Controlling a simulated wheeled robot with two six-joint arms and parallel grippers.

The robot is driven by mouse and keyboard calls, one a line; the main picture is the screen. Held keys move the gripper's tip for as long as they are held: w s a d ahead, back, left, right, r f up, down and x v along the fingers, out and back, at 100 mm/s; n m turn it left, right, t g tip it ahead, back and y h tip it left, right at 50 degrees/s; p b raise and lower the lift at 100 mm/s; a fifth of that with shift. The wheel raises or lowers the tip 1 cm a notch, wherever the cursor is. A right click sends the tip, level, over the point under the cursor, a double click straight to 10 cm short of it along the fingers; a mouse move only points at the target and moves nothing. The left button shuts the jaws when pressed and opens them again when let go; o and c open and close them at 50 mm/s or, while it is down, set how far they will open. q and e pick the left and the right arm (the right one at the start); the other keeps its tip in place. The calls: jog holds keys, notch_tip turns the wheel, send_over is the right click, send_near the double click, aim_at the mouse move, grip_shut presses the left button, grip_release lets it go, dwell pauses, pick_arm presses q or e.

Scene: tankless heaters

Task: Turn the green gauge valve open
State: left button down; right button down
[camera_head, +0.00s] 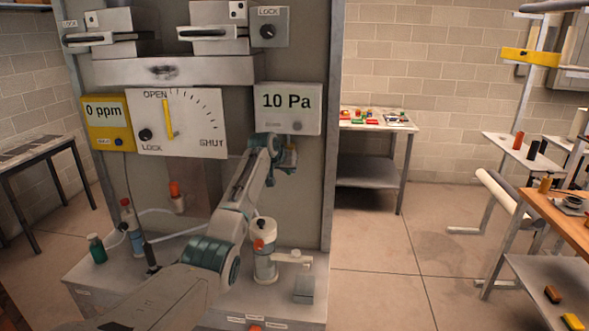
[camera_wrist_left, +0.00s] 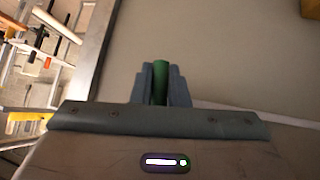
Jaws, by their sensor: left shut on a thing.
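My left arm reaches up in the head view, and its gripper (camera_head: 289,160) is below the white "10 Pa" gauge box (camera_head: 288,108). In the left wrist view the left gripper (camera_wrist_left: 160,84) is shut on a green upright piece, the green gauge valve (camera_wrist_left: 160,82), with a dark finger on each side of it. In the head view the arm and gripper mostly hide the valve, so I cannot tell how far it is turned. My right gripper is not in view.
A white OPEN/SHUT dial panel (camera_head: 190,110) with a yellow pointer and a yellow "0 ppm" meter (camera_head: 108,122) are left of the gauge box. A white canister (camera_head: 263,265) and bottles stand on the grey ledge (camera_head: 190,300) below.

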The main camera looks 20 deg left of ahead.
pick_arm(q)
jog(key=shift+a+r+y, duration=0.15)
jog(key=shift+y, duration=0.15)
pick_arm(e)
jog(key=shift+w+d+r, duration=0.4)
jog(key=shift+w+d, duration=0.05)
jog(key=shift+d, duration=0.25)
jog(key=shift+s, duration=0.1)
pick_arm(q)
jog(key=c, duration=1.6)
grip_release()
jog(key=shift+a, duration=0.1)
jog(key=shift+o, duration=1)
jog(key=shift+s, duration=0.1)
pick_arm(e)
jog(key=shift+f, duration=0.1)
